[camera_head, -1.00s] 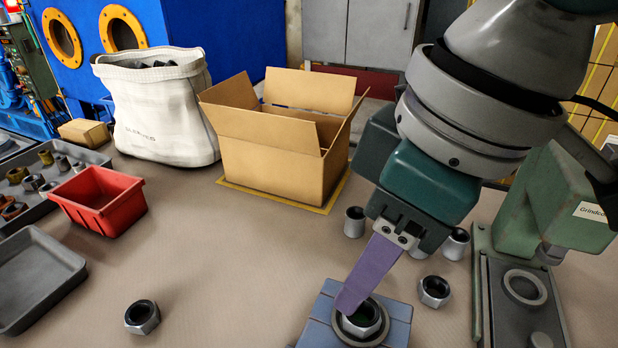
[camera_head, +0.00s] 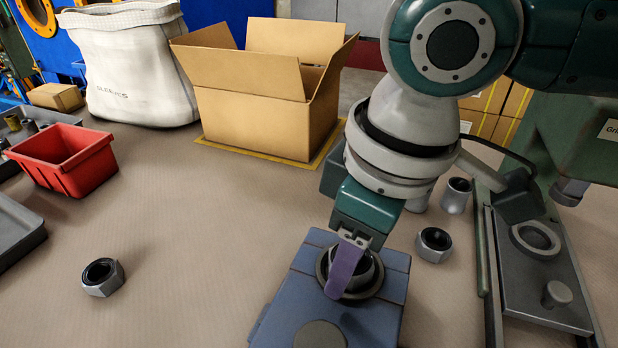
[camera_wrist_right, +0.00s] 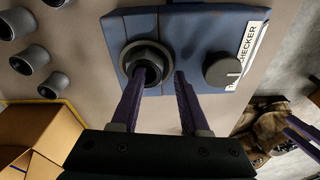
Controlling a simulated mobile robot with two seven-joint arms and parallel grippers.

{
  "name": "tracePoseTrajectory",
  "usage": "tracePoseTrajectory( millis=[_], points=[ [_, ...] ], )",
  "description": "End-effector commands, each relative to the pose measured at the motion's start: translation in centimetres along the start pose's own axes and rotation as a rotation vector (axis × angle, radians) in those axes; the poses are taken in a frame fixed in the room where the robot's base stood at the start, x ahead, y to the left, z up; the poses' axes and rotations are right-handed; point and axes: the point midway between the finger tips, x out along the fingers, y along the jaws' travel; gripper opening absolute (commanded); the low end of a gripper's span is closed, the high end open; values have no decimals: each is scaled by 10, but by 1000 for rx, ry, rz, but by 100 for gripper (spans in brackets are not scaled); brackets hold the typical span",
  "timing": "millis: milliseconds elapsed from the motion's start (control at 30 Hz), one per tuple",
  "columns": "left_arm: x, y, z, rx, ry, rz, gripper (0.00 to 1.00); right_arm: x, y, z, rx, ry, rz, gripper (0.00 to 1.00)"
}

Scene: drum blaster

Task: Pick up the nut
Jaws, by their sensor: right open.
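A metal nut (camera_head: 364,270) sits in the round ring on top of the blue checker block (camera_head: 305,262); in the wrist view the nut (camera_wrist_right: 147,62) is partly covered by a finger. My right gripper (camera_head: 345,284) is over the block, its purple fingers pointing down at the ring. In the wrist view its fingers (camera_wrist_right: 160,78) are apart with nothing held between them. One finger overlaps the nut and the other is to its right; contact cannot be told. Two other hex nuts lie on the table, one at left (camera_head: 102,278) and one right of the block (camera_head: 433,244).
An open cardboard box (camera_head: 265,115) and a white sack (camera_head: 135,65) stand at the back. A red bin (camera_head: 62,160) is at left. Metal sleeves (camera_head: 456,195) and a green press (camera_head: 575,150) are at right. The table's left middle is clear.

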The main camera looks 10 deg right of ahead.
Motion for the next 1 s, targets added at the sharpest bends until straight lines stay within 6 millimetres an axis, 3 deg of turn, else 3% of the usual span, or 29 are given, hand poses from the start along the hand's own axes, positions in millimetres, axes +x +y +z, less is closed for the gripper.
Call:
tracePoseTrajectory(
  millis=[300,700,1000],
  points=[
    [2,0,1,-1,0,1,50,9,0,0,-1,0,1,45],
    [2,-1,1,4,-2,-2,50,8,0,0,-1,1,1,1],
    [2,-2,2,9,-3,-6,50,8,0,0,-1,1,1,0]
  ],
)
